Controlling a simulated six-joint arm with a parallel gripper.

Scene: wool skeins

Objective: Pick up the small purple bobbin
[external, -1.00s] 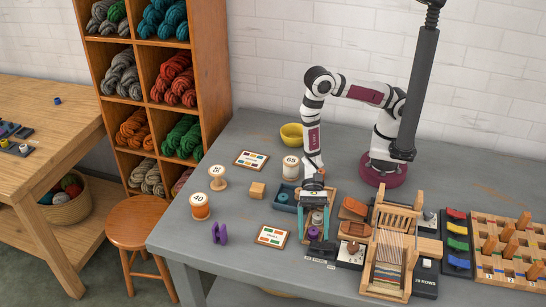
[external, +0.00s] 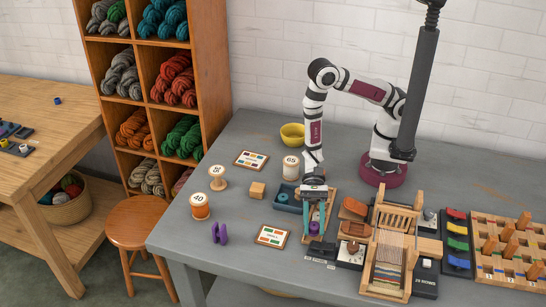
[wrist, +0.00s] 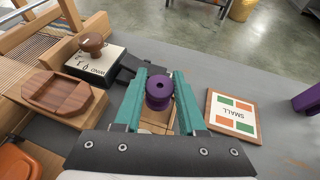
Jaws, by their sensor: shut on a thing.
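The small purple bobbin (wrist: 158,92) is a dark purple spool with a hole in its top. It sits between the two teal fingers of my gripper (wrist: 159,78) in the wrist view, with a finger against each side. In the external view my gripper (external: 316,234) points straight down, and the bobbin (external: 314,227) shows only in part between the fingers. A wooden surface lies below the bobbin in the wrist view. I cannot tell whether the bobbin still touches it.
A larger purple object (external: 219,233) stands to the left, beside a card marked SMALL (wrist: 232,115). A wooden shuttle (wrist: 58,92), a knob box (wrist: 95,60) and a loom (external: 390,250) crowd the other side. A blue-grey tray (external: 285,204) lies close behind. Spools stand farther left.

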